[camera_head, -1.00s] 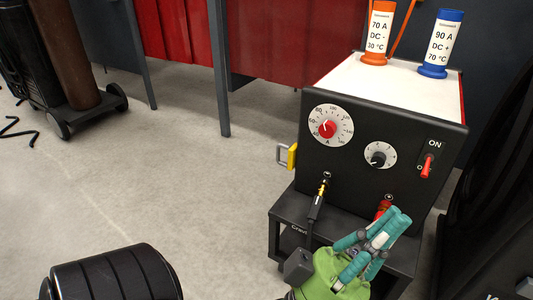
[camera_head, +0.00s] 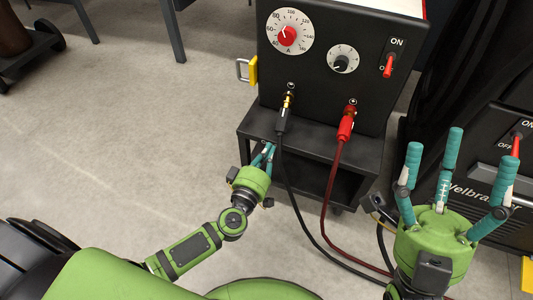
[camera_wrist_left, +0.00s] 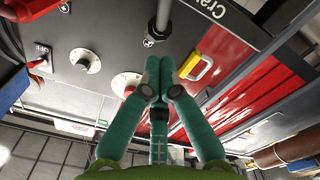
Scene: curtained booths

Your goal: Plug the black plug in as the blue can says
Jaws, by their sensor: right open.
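The black plug (camera_head: 283,118) hangs at the left socket of the black machine (camera_head: 325,70); brass shows between plug and socket (camera_head: 291,87). Its black cable runs down. The red plug (camera_head: 346,124) is at the right socket (camera_head: 352,102). My left gripper (camera_head: 270,147) is below the black plug, apart from it. In the left wrist view its fingertips (camera_wrist_left: 159,70) come together with nothing seen between them. My right gripper (camera_head: 443,165) is open and empty at right, fingers spread upward. The blue can is outside the head view; a blue shape (camera_wrist_left: 12,90) at the wrist view's left edge is unclear.
The machine stands on a dark cart (camera_head: 255,133). Its face has a large dial with red knob (camera_head: 287,36), a smaller dial (camera_head: 341,62) and a red switch (camera_head: 388,66). Another black machine (camera_head: 490,180) stands behind my right gripper.

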